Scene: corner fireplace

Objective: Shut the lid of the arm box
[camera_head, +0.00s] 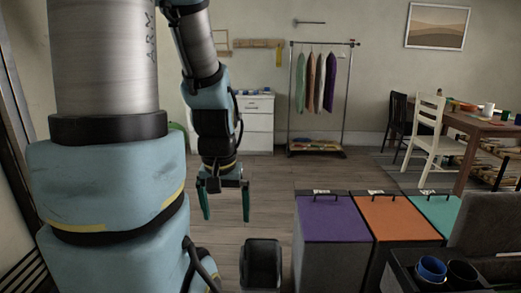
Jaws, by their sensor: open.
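My gripper (225,203) hangs at the left of the middle, fingers pointing down, open and empty above the wooden floor. Three boxes stand in a row at the lower right, with a purple lid (331,220), an orange lid (399,219) and a teal lid (437,210). These three lids lie flat and each has a dark handle. At the far right a grey panel (490,226) stands tilted up behind a dark open-topped holder. I cannot tell which one is the arm box; the small labels are unreadable. My gripper is left of the boxes and touches none.
The dark holder (455,284) has a blue cup (431,268) and a dark cup (462,273) in it. A white chair (430,137) and a table (478,125) stand back right. A clothes rack (318,100) and white drawers (258,125) stand behind.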

